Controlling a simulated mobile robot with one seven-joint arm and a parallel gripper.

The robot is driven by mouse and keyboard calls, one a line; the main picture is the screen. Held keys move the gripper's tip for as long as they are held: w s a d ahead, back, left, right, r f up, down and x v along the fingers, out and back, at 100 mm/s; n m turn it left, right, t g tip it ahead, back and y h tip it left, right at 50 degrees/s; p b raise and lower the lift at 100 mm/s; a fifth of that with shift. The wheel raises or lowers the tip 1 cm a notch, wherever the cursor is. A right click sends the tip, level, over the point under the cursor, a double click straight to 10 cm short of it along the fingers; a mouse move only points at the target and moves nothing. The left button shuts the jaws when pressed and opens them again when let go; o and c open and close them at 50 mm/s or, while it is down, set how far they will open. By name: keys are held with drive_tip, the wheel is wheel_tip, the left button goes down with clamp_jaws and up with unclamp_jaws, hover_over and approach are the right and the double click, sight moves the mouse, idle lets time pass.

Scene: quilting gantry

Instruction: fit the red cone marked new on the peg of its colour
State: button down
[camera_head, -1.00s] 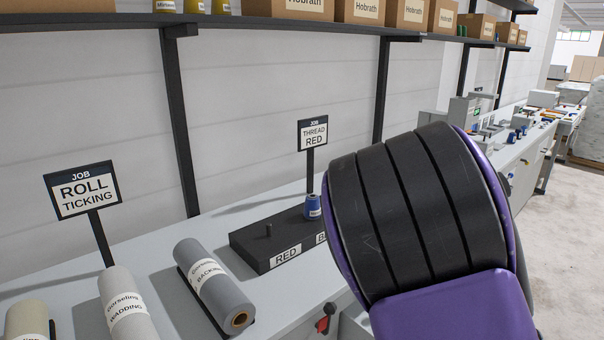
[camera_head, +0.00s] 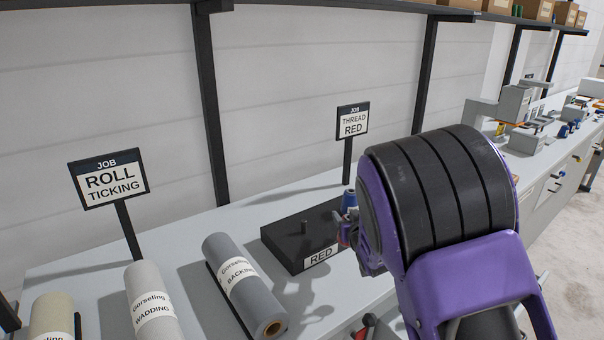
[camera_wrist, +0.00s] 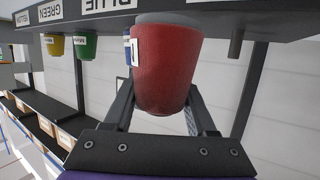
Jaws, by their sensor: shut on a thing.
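The red cone (camera_wrist: 165,70) is between the fingers of my gripper (camera_wrist: 162,98) in the wrist view, and the gripper is shut on it. A small blue and white patch shows at its left edge; I cannot read any mark on it. In the head view my gripper (camera_head: 350,234) is beside the black peg rack, and my arm hides most of it. A bare peg (camera_head: 305,227) stands behind the RED label (camera_head: 320,257). A bare peg (camera_wrist: 236,45) also shows right of the cone in the wrist view, apart from it.
A blue cone (camera_head: 349,200) stands on the rack (camera_head: 285,240), right of the bare peg. The wrist view shows a yellow cone (camera_wrist: 55,45) and a green cone (camera_wrist: 84,47). A grey backing roll (camera_head: 245,285) lies left of the rack. A THREAD RED sign (camera_head: 353,122) stands behind.

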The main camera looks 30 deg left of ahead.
drive_tip(key=a+r+n+g+y, duration=0.3)
drive_tip(key=a+r, duration=0.6)
drive_tip(key=a, duration=0.4)
drive_tip(key=shift+s+a+n, duration=0.15)
drive_tip(key=shift+a+n, duration=0.1)
drive_tip(key=shift+n, duration=0.05)
drive_tip(key=shift+f+b, duration=0.1)
drive_tip(key=shift+b, duration=1)
wheel_tip(320, 180, down, 6)
drive_tip(key=b, duration=0.4)
drive_tip(key=shift+d+r+b, duration=0.1)
drive_tip(key=shift+r+b, duration=0.15)
drive_tip(key=shift+b, duration=0.15)
drive_tip(key=shift+f+b, duration=1.3)
drive_tip(key=shift+b, duration=0.25)
drive_tip(key=shift+f+b, duration=0.5)
drive_tip(key=shift+f, duration=0.7)
drive_tip(key=shift+c, duration=0.6)
unclamp_jaws()
